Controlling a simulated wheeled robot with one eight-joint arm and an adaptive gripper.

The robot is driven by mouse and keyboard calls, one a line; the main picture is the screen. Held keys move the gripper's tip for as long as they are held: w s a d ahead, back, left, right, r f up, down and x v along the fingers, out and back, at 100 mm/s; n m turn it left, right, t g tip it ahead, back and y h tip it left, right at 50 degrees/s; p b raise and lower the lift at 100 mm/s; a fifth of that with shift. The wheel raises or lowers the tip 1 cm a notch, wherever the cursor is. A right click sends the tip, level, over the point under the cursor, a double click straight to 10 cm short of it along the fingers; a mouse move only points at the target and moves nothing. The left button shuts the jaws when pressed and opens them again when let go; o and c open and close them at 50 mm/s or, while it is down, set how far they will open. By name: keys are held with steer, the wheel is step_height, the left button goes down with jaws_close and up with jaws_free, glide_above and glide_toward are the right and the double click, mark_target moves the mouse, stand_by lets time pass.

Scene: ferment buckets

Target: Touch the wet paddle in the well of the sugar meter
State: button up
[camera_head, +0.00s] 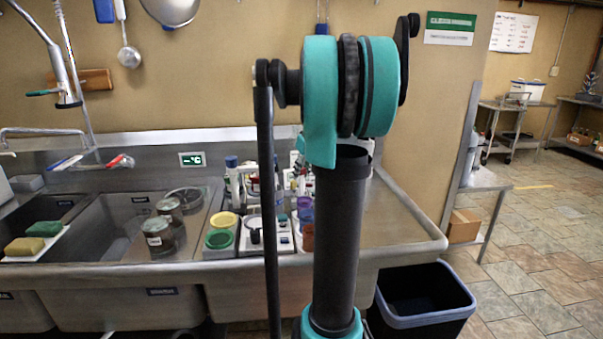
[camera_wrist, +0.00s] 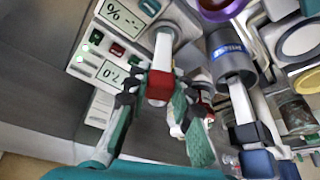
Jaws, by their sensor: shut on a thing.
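In the wrist view my gripper (camera_wrist: 160,105) is closed around the red grip (camera_wrist: 160,86) of a paddle. The paddle's pale shaft (camera_wrist: 163,52) runs up the picture from the grip, and its far end lies beside a white meter. That meter (camera_wrist: 98,47) has a display reading "% -.-", a lower display with digits, and small red and green buttons. I take it for the sugar meter. I cannot tell whether the paddle tip touches the well or is wet. In the head view my gripper is hidden behind my arm.
A grey cylinder with a blue label (camera_wrist: 230,55) stands close to the right of the paddle. A purple-rimmed cup (camera_wrist: 222,8) and jars crowd the right. In the head view, yellow (camera_head: 224,219) and green (camera_head: 220,239) round containers stand left of my arm. The right drainboard (camera_head: 395,225) is clear.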

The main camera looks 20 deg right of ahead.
steer(key=shift+r, duration=3)
